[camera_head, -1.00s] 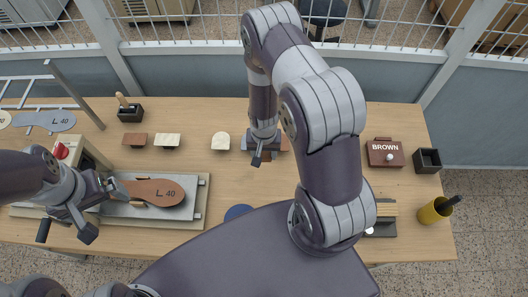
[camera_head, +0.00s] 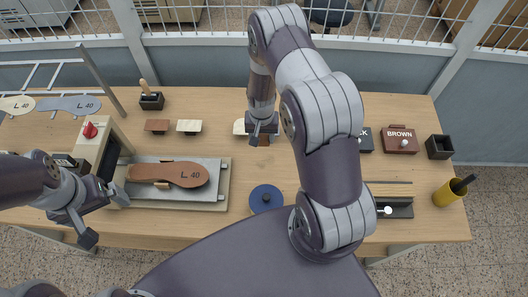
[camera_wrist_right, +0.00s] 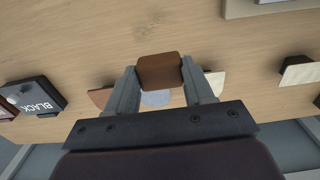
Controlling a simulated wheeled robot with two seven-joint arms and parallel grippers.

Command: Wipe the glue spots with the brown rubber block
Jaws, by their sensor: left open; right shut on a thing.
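My right gripper (camera_head: 262,132) is shut on the brown rubber block (camera_wrist_right: 158,72), held between its fingertips in the right wrist view. In the head view it is over the back middle of the table, and the block is mostly hidden below it. A brown L 40 sole piece (camera_head: 181,174) lies on the grey plate (camera_head: 207,163) of the press at left. My left gripper (camera_head: 100,215) is open and empty at the near left of that plate. I cannot make out any glue spots.
A blue round lid (camera_head: 265,198) sits right of the plate. The BROWN box (camera_head: 400,141), a dark open box (camera_head: 439,147) and a yellow cup (camera_head: 449,194) are at right.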

